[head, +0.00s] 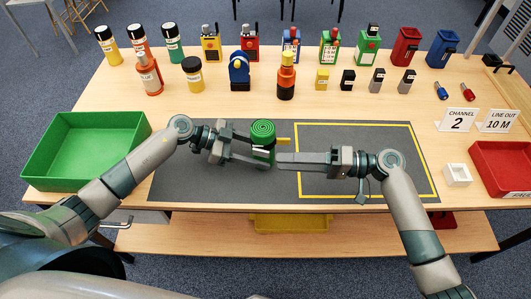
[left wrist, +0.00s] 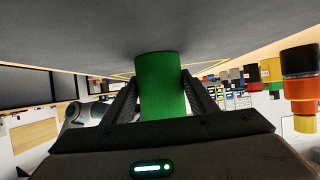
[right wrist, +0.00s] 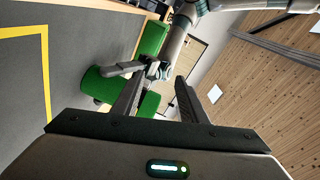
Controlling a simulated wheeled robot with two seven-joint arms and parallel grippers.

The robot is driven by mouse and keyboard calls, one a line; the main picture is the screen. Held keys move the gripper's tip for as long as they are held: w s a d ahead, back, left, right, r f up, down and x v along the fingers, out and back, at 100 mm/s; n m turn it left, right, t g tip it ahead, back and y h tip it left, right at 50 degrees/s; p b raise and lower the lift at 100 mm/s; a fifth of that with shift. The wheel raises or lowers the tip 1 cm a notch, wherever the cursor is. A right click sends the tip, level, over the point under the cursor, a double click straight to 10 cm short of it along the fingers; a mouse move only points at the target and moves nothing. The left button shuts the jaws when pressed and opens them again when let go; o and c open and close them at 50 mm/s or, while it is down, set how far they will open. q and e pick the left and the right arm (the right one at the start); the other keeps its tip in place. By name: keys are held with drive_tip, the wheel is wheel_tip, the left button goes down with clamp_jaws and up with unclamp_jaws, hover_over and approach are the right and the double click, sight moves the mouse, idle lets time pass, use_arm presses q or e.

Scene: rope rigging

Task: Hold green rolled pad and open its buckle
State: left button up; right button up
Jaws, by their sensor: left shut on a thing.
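The green rolled pad (head: 263,131) stands upright near the middle of the dark mat, its spiral end facing up. My left gripper (head: 258,150) is shut around it from the left. In the left wrist view the pad (left wrist: 162,85) sits between both fingers. A small yellow piece (head: 284,141) shows at the pad's right side; I cannot tell whether it is the buckle. My right gripper (head: 279,160) points left, its tips close to the pad's right side. In the right wrist view its fingers (right wrist: 158,90) are apart, with the pad (right wrist: 104,86) beyond and partly behind one finger.
A green bin (head: 30,160) stands at the left, a red bin (head: 503,148) at the right. A small white box (head: 457,175) is near the red bin. Several bottles and coloured devices line the back. A dark mat (head: 200,185) with a yellow outline has free room at right.

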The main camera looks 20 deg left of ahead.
sight(266, 157)
drive_tip(key=w+d+f+m+t+y, duration=0.1)
drive_tip(key=w+d+f+m+t, duration=0.1)
drive_tip(key=d+m, duration=0.3)
drive_tip(key=shift+w+f+m+t, duration=0.15)
drive_tip(key=shift+f+m+t, duration=0.15)
drive_tip(key=shift+t, duration=0.3)
drive_tip(key=shift+a, duration=0.1)
drive_tip(key=a, duration=1.2)
drive_tip(key=shift+d, duration=0.1)
clamp_jaws()
